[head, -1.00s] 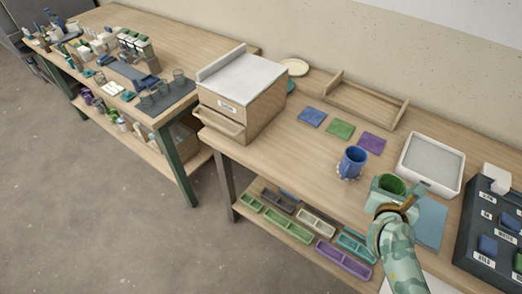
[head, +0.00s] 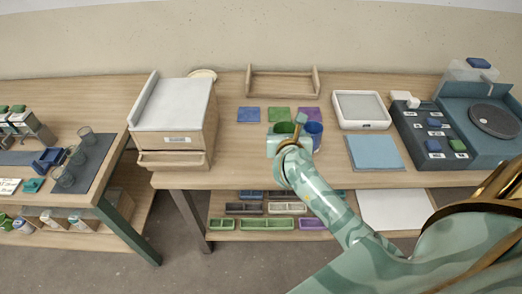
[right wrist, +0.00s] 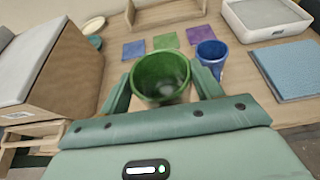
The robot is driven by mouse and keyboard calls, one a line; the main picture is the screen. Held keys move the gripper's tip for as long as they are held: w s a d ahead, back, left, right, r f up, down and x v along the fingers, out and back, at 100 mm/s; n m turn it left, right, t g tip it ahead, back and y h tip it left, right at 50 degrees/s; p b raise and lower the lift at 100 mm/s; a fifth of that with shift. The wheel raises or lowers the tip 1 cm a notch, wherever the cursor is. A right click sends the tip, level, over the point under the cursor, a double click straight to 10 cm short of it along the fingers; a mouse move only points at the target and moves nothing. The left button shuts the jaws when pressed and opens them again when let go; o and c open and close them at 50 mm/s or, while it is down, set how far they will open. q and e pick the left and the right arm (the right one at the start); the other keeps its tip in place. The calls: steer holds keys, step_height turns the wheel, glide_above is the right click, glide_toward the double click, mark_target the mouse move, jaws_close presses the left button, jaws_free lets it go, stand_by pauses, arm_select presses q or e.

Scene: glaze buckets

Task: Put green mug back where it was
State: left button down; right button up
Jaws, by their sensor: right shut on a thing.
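My right gripper (head: 287,136) is shut on the green mug (head: 284,128), which is upright. In the right wrist view the green mug (right wrist: 161,80) sits between the two fingers, its open top facing the camera. A blue mug (head: 313,130) stands on the table just right of it; it also shows in the right wrist view (right wrist: 212,54). Behind them lie a blue square (head: 249,114), a green square (head: 279,113) and a purple square (head: 308,112). I cannot tell whether the green mug touches the table. My left gripper is out of view.
A wooden drawer box (head: 178,140) stands left. A wooden rack (head: 283,84) is at the back. Right are a white tray (head: 361,122), a light-blue pad (head: 374,152) and a dark button panel (head: 431,130). A shelf below holds several small trays. Table between box and mugs is clear.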

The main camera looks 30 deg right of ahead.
steer(key=w+a+f+b, duration=0.1)
steer(key=w+f, duration=0.1)
steer(key=f, duration=0.1)
steer(key=w+f+b, duration=0.1)
steer(key=w+f, duration=0.1)
steer(key=f, duration=0.1)
steer(key=w+a+f+b, duration=0.1)
steer(key=w+f+b, duration=0.1)
steer(key=f, duration=0.2)
steer(key=shift+w+a+f, duration=0.1)
steer(key=shift+w+a, duration=0.2)
steer(key=shift+w, duration=0.1)
steer(key=o, duration=1.7)
